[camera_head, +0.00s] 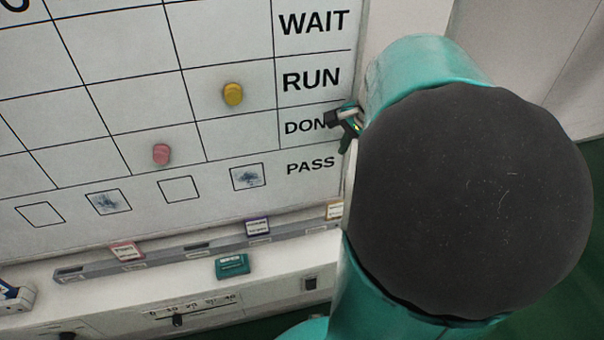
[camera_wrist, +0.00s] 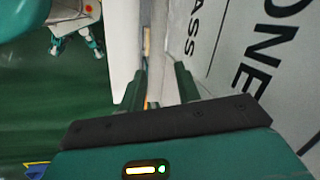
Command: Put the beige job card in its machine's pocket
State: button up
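A small card with a beige-orange top edge (camera_head: 335,209) stands in the grey rail under the board in the head view. My arm partly covers it, and I cannot be sure it is the beige job card. My gripper (camera_head: 345,122) is by the right end of the DONE row, above the rail, mostly hidden by my arm. In the wrist view my gripper (camera_wrist: 160,88) shows two fingers apart, with no card clearly held between them. A tan patch (camera_wrist: 147,42) lies beyond the fingertips; a small orange spot shows low between the fingers. I cannot identify either.
The rail (camera_head: 190,256) also holds a red-edged card (camera_head: 126,250) and a purple-edged card (camera_head: 257,227). A teal box (camera_head: 232,266) sits below. The whiteboard (camera_head: 120,100) carries yellow (camera_head: 233,94) and pink (camera_head: 161,154) magnets.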

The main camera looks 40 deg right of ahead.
jog(key=d, duration=0.1)
jog(key=s+d+f+m, duration=0.1)
jog(key=shift+s+d+f+m, duration=0.1)
jog(key=shift+d+m, duration=0.2)
jog(key=shift+d, duration=0.1)
jog(key=shift+f+y, duration=0.1)
jog(key=shift+y, duration=0.2)
